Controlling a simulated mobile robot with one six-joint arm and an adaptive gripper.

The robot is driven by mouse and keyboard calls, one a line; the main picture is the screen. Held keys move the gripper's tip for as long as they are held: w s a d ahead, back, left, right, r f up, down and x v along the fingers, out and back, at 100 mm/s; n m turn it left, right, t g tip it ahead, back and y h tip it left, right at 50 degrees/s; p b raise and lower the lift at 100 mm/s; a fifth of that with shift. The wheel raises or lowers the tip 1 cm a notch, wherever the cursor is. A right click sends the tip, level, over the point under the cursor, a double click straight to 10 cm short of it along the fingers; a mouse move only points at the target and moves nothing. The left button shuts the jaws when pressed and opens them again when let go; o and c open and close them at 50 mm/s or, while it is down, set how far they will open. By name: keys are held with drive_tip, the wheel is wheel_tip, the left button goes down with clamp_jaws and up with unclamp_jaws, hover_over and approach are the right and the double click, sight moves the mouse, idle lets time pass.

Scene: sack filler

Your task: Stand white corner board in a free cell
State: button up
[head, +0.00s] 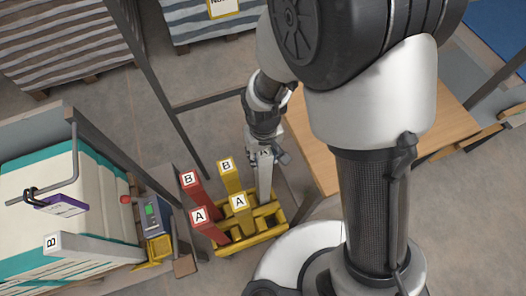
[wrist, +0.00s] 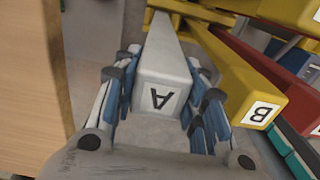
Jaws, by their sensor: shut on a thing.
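My gripper (head: 262,152) is shut on the white corner board marked A (head: 264,182), near its top end. In the wrist view the board (wrist: 164,70) lies between both fingers (wrist: 160,115), its A label facing me and its far end pointing down to the yellow rack (wrist: 204,12). In the head view the board is upright over the right part of the yellow rack (head: 222,250). I cannot tell whether its lower end is inside a cell or above it. Two yellow boards, B (head: 228,178) and A (head: 240,212), and two red boards, B (head: 190,190) and A (head: 205,222), stand in the rack's left and middle.
Another white board marked B (head: 90,248) lies at the left, by stacked sacks (head: 75,190). A wooden table (head: 312,150) is close right of my gripper. A small device with a screen (head: 153,220) stands left of the rack. Dark posts (head: 160,85) rise behind.

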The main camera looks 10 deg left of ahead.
drive_tip(key=o, duration=1.2)
drive_tip(key=shift+o, duration=0.2)
drive_tip(key=shift+r, duration=0.1)
wheel_tip(320, 180, up, 12)
drive_tip(key=shift+f, duration=0.2)
drive_tip(key=shift+r, duration=0.1)
